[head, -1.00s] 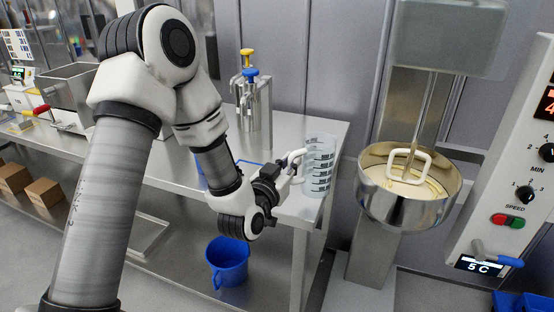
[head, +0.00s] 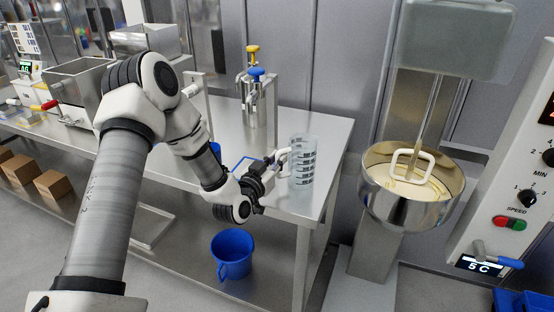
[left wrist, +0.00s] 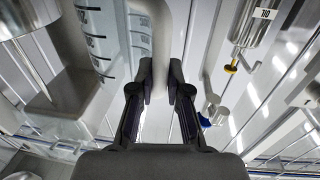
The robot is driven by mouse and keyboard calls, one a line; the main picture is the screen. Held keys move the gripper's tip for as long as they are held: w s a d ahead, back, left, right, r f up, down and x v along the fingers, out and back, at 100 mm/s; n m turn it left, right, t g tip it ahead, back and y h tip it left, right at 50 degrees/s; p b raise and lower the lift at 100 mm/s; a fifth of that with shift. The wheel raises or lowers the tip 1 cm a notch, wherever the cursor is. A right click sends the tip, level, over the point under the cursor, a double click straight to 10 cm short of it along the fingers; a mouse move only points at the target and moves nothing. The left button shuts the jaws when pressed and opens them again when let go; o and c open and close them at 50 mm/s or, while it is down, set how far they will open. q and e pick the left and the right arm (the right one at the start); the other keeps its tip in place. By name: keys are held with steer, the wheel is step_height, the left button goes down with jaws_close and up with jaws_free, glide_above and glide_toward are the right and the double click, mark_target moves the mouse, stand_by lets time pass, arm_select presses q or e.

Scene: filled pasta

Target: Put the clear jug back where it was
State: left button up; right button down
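The clear jug (head: 303,158), with dark measuring marks, is upright at the right end of the steel table (head: 222,137). I cannot tell whether its base touches the top. My left gripper (head: 279,163) is at the jug's pale handle, on the jug's left side. In the left wrist view the fingers (left wrist: 161,82) are close together with the handle (left wrist: 163,50) between them, and the marked jug wall (left wrist: 95,40) is at upper left. A blue outline (head: 243,164) on the table is partly hidden behind my left arm. My right gripper is out of view.
Pump dispensers (head: 254,95) with yellow and blue tops stand behind the jug. A mixer bowl (head: 410,205) holding pale filling is right of the table. A blue bucket (head: 232,258) sits below. Steel bins (head: 78,85) are at the left.

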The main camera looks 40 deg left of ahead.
arm_select(q)
steer(key=shift+o, duration=1)
steer(key=shift+w, duration=0.1)
